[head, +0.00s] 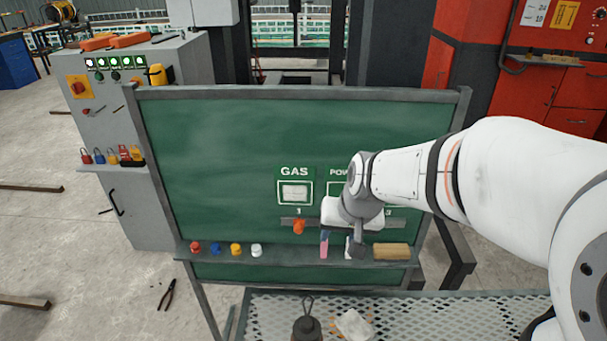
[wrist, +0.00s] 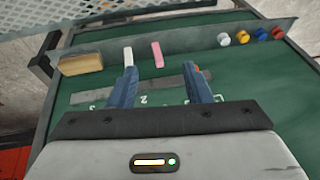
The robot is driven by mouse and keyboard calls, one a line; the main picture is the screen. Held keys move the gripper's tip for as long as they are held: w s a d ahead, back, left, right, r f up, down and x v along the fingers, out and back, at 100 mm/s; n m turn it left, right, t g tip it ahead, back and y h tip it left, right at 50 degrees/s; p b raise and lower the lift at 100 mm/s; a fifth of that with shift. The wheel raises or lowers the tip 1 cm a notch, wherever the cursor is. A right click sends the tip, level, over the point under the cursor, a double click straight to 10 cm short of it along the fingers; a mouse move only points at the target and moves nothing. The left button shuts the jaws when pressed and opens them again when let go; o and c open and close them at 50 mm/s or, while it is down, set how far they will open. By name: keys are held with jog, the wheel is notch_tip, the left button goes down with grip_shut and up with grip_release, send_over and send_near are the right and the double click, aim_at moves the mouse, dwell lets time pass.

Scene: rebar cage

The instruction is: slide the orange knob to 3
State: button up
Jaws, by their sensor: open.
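The orange knob (head: 299,227) sits at the left end of a grey slide track (head: 286,221) on the green board, just below the 1 mark. The 3 mark (head: 388,212) shows at the track's right part; my gripper hides the middle. My gripper (head: 357,240) is open, in front of the board to the right of the knob. In the wrist view, the board appears turned round, with 3 (wrist: 92,106) at left and 2 (wrist: 143,99) between the fingers. A bit of the orange knob (wrist: 197,69) shows at the right fingertip; whether they touch I cannot tell.
A ledge below the track holds red, blue, yellow and white magnets (head: 257,250), a pink chalk (head: 324,246), a white chalk (wrist: 128,56) and a wooden block (head: 392,251). A mesh table (head: 270,315) with a dark weight (head: 307,325) stands in front.

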jog(key=p, duration=0.1)
send_near(300, 227)
jog(key=f, duration=0.2)
jog(key=shift+m+t+y, duration=0.4)
jog(key=x, duration=0.7)
jog(key=shift+f, duration=0.15)
grip_shut()
